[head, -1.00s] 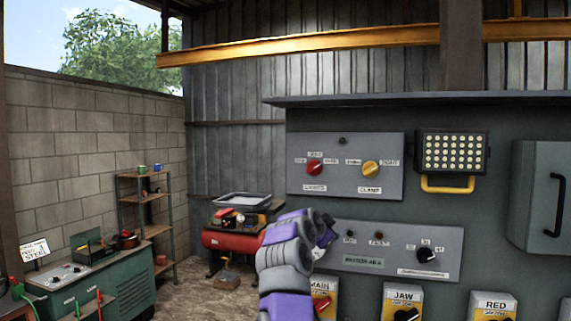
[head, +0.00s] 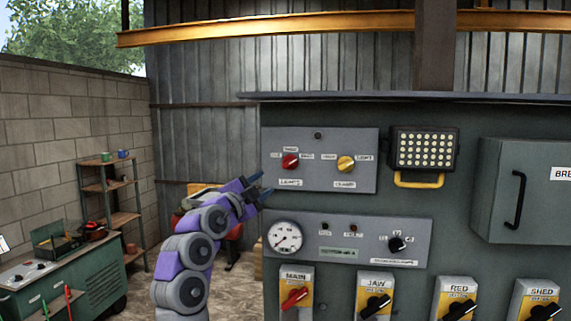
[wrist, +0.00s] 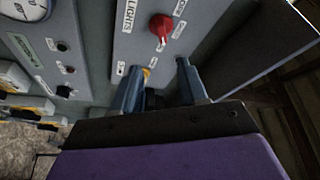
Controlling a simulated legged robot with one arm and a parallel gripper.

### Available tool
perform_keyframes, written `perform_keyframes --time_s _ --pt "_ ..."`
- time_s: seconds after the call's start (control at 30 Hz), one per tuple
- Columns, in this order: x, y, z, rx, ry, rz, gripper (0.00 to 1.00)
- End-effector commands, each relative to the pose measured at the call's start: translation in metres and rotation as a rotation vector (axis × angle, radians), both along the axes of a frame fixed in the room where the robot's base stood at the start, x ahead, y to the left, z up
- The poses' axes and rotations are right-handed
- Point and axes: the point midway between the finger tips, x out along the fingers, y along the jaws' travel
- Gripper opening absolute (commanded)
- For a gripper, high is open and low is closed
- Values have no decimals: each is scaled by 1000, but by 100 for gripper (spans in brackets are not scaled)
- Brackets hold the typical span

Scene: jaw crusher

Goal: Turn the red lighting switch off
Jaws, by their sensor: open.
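In the wrist view the red knob (wrist: 161,25) shows at the top, beyond the fingers. My gripper (head: 262,184) is raised at the panel's left edge, below and left of the knob. Its two blue-grey fingers are apart and empty, and it also shows in the wrist view (wrist: 158,75). It is not touching the knob. A yellow knob (head: 346,164) labelled CLAMP sits right of the red one.
A lit floodlight (head: 423,148) with a yellow handle is right of the panel. Below are a gauge (head: 285,237), a lower panel with a black selector (head: 396,243), and several rotary isolators, MAIN (head: 295,295) among them. A grey box (head: 535,190) juts out at right.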

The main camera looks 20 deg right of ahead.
Motion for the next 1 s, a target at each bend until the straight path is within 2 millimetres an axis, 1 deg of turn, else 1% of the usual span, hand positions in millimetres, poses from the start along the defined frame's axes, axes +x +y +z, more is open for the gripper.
perform_keyframes --time_s 0.07,0.2,0.47,0.6,1.0 --pt "6 -7 4 -1 2 0 43" --pt "21 -30 12 -2 0 -1 43" --pt "41 -56 15 0 4 0 43" --pt "50 -72 19 3 3 -2 43" --pt "79 -108 29 1 3 -1 43"
